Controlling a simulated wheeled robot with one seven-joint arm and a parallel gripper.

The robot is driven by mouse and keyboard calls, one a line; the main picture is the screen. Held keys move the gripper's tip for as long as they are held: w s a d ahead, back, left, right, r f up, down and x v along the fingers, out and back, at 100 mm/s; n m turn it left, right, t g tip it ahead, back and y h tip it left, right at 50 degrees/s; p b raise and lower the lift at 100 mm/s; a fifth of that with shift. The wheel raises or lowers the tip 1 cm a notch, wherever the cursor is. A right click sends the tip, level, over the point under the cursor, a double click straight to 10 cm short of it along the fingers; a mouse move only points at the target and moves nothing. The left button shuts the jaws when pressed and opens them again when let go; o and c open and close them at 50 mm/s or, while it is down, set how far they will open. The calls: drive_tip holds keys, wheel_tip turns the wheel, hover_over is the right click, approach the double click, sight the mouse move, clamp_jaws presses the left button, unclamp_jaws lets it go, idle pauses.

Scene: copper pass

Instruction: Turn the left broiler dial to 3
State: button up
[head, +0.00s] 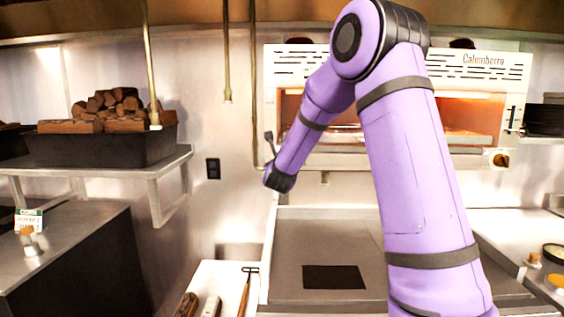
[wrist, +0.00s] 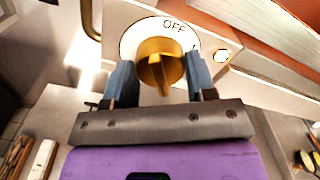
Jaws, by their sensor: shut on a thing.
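The left broiler dial (wrist: 160,72) is a brass knob on a round white plate (wrist: 133,40) in the wrist view. OFF is printed at the plate's upper right, with a small mark to its right. The knob's raised ridge runs roughly up and down, but I cannot tell which number it points to. My gripper (wrist: 160,68) is shut on the knob, with one blue-grey finger on each side. The lower part of the plate is hidden by the knob and fingers. In the head view the dial is hidden by my purple arm. The white broiler (head: 480,75) shows behind it.
In the head view, a second dial (head: 500,160) is at the broiler's right. A flat griddle (head: 310,225) lies below. A black bin of wood (head: 90,148) stands on the left shelf. Tools lie on a board (head: 215,275).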

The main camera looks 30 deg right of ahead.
drive_tip(key=shift+f, duration=0.1)
idle(0.3)
drive_tip(key=o, duration=0.9)
drive_tip(key=v, duration=1)
drive_tip(key=shift+s+a, duration=0.25)
drive_tip(key=shift+s, duration=0.1)
